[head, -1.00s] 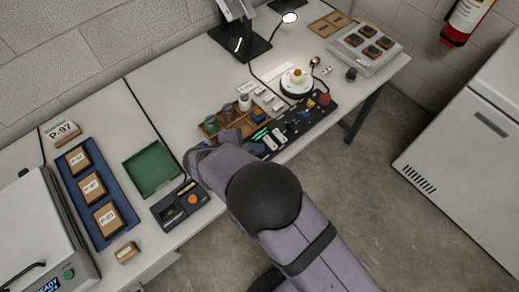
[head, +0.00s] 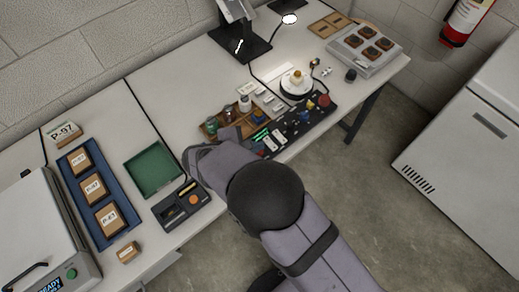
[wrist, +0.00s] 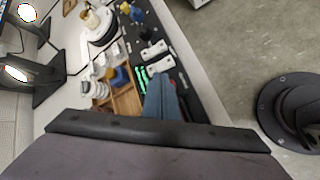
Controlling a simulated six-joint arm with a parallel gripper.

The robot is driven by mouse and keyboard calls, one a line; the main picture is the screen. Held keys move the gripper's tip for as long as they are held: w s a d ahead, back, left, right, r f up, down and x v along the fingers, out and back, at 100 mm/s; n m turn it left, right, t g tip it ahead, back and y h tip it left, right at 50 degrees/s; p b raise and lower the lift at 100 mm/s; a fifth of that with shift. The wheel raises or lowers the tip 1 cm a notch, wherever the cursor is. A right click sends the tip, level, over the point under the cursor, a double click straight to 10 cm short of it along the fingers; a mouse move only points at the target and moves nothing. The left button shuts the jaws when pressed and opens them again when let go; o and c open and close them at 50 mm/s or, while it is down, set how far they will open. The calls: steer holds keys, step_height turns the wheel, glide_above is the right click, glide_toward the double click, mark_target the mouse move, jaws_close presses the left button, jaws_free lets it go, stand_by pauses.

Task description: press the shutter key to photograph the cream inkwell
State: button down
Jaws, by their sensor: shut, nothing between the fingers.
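A cream, rounded piece with a gold-brown top, which looks like the cream inkwell (head: 296,76), sits on a round white stand (head: 296,89) at the back of the bench. It also shows at the upper left of the wrist view (wrist: 91,19). A black control panel (head: 298,127) runs along the front edge with green, white and blue keys and a red knob (head: 323,101). I cannot tell which key is the shutter key. My gripper (wrist: 160,82) is shut and empty, its blue-grey fingers above the panel's end beside the wooden tray. In the head view my arm largely hides it.
A wooden tray (head: 247,131) with small jars lies beside the panel. A lamp and dark stand (head: 243,47) stand behind. A grey box with brown pads (head: 362,62) is at the right end. A green tray (head: 152,168) and black device (head: 181,204) lie left of my arm.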

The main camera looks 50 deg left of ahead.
mark_target(257, 154)
steer(key=shift+r, duration=0.1)
step_height(257, 154, up, 5)
steer(key=p, duration=0.3)
stand_by(0.4)
steer(key=shift+w, duration=0.1)
stand_by(0.5)
steer(key=w+d+r+m+g+h, duration=0.25)
steer(key=w+d+m, duration=0.45)
steer(key=d, duration=0.7)
steer(key=w+d+r+m+g+h, duration=0.25)
steer(key=w+d+m, duration=0.4)
steer(key=d, duration=0.65)
steer(key=s+d+r+m+g+y, duration=0.1)
steer(key=s+d+m+g+y, duration=0.1)
steer(key=s+d+m, duration=0.2)
steer(key=s+d+r+m+g+y, duration=0.2)
steer(key=s+d+m, duration=0.2)
steer(key=d+m, duration=0.6)
steer(key=shift+d+m, duration=0.35)
steer(key=shift+d, duration=4.05)
